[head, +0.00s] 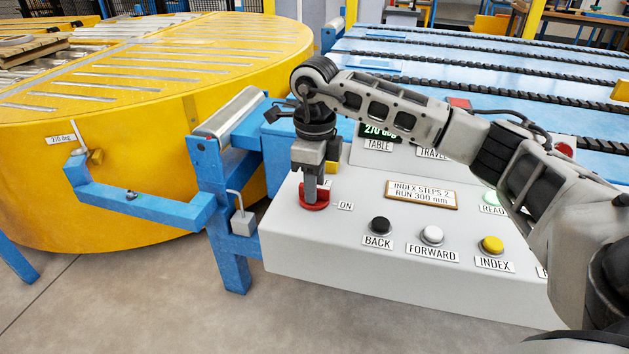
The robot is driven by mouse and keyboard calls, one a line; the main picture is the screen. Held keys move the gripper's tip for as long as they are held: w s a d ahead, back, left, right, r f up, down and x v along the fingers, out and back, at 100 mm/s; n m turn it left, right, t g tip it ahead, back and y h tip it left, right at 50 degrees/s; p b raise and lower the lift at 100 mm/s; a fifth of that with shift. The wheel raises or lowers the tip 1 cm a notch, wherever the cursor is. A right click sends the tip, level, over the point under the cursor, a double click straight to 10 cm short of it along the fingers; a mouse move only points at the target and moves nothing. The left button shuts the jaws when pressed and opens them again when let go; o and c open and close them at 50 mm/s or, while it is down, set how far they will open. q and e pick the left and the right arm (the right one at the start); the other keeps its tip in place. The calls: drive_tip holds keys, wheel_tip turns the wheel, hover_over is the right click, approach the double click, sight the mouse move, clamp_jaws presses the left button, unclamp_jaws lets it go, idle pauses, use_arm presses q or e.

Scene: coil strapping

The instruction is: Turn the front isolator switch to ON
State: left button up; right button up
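The front isolator switch is a red rotary knob (314,196) on the left part of the light grey control panel (330,250). An ON label (345,205) sits just to its right. My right gripper (313,188) points down onto the knob, its fingers at or around the handle. The gripper hides most of the handle and part of a label behind it, so I cannot tell which way the knob points or whether the fingers grip it. My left gripper is not in view.
Black BACK (380,226), white FORWARD (432,236) and yellow INDEX (492,245) buttons line the panel's front. My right arm crosses above the panel, partly covering its displays. A yellow turntable (120,180) and blue frame (215,170) stand at left.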

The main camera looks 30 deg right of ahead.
wheel_tip(320, 180, up, 16)
drive_tip(key=p, duration=0.1)
drive_tip(key=shift+p, duration=0.4)
drive_tip(key=shift+f, duration=0.1)
idle(0.5)
